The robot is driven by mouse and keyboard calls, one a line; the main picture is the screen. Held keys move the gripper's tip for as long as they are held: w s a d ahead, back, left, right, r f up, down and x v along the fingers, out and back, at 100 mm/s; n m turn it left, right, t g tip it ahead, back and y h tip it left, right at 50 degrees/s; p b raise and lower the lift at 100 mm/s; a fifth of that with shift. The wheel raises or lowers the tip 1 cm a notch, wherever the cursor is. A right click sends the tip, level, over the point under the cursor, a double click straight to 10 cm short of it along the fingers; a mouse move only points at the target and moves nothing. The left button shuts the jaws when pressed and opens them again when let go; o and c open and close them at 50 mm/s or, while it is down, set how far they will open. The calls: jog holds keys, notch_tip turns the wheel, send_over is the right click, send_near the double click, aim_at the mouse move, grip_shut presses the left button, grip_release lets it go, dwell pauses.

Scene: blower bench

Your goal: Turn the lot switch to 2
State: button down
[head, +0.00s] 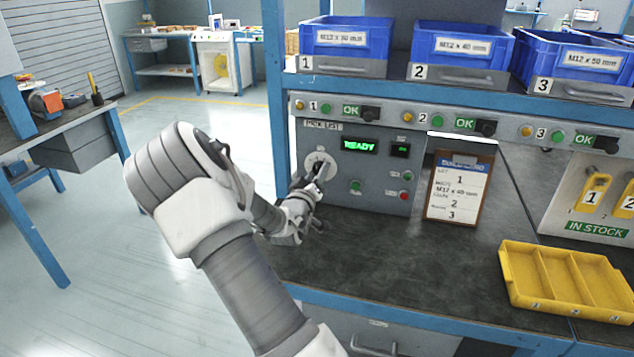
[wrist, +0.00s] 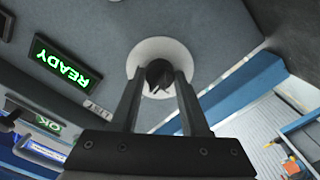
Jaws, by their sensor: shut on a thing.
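The lot switch (head: 321,163) is a round pale dial with a dark knob on the left of the grey control panel (head: 380,192). In the wrist view the dial (wrist: 143,52) shows with its dark knob (wrist: 158,74) between my fingertips. My gripper (wrist: 158,80) is shut on the knob; it also shows in the head view (head: 316,190), in front of the dial. The fingers hide part of the knob and the dial's marks, so I cannot tell which number it points to. A green READY display (head: 359,145) is lit beside the dial.
A clipboard (head: 458,190) stands right of the panel. A yellow divided tray (head: 508,285) lies on the dark bench top at the right. Blue bins (head: 345,60) line the shelf above, over a strip with OK displays. The bench top before the panel is clear.

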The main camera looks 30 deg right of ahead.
jog(key=m+b, duration=0.4)
jog(key=m, duration=0.1)
dwell(0.6)
jog(key=shift+c, duration=2)
grip_release()
jog(key=p+v, duration=0.2)
jog(key=v, duration=1.5)
jog(key=shift+a+p, duration=0.15)
jog(key=shift+p, duration=0.25)
jog(key=shift+s, duration=0.1)
